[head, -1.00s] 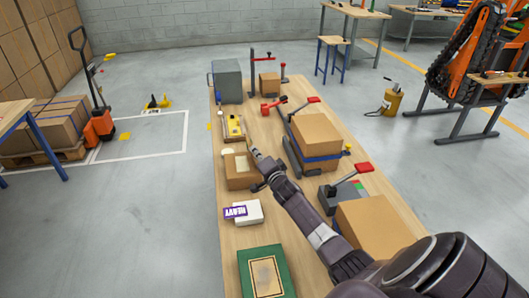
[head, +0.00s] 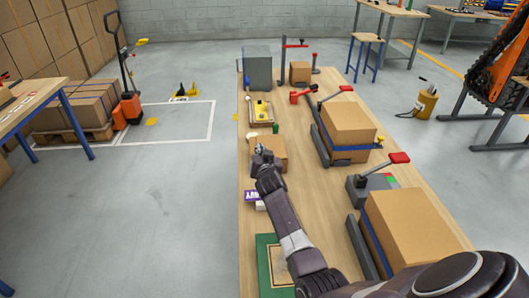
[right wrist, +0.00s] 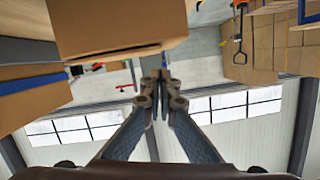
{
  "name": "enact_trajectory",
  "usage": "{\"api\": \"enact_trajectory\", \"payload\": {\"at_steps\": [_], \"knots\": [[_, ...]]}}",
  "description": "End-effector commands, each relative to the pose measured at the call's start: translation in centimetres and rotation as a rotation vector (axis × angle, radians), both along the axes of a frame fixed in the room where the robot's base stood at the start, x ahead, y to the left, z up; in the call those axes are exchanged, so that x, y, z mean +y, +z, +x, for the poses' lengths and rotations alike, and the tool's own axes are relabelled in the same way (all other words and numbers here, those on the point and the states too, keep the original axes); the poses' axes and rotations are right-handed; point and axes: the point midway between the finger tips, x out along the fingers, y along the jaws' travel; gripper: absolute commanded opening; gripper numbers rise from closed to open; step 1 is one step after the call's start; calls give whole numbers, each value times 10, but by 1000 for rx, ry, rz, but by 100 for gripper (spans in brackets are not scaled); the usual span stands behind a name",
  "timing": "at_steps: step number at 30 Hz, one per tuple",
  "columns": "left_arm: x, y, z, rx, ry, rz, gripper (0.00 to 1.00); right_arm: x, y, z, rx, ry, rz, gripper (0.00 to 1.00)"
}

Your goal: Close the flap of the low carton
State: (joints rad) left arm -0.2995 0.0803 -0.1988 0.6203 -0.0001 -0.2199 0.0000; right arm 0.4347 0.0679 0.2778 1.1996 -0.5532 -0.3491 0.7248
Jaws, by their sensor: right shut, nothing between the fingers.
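The low carton (head: 276,150) stands near the left edge of the long wooden table in the head view. The visible part of its top looks plain tan, with no pale opening showing; my gripper hides its front left part, so I cannot tell whether the flap lies fully flat. My right gripper (head: 262,152) is at the carton's near left part, shut and empty. In the right wrist view its fingertips (right wrist: 160,75) are together, beside a carton (right wrist: 115,22) with a dark slit along its edge. My left gripper is not in view.
A yellow item on a tray (head: 260,108) lies beyond the carton. A strapped carton (head: 348,128) in a clamp stands to the right, a larger carton (head: 405,225) nearer. A white-and-purple box (head: 252,198) and a green board (head: 265,255) lie nearer, partly behind my arm.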

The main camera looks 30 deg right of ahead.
Motion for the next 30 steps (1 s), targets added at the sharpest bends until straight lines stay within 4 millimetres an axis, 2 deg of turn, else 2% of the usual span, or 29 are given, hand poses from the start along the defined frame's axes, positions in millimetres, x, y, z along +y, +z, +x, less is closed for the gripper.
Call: {"api": "enact_trajectory", "payload": {"at_steps": [1,10,30], "knots": [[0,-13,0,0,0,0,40,2,-9,1,13,0,-28,0],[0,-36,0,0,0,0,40,6,-21,4,87,1,-162,0],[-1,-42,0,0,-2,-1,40,7,-24,4,113,1,-208,0]]}}
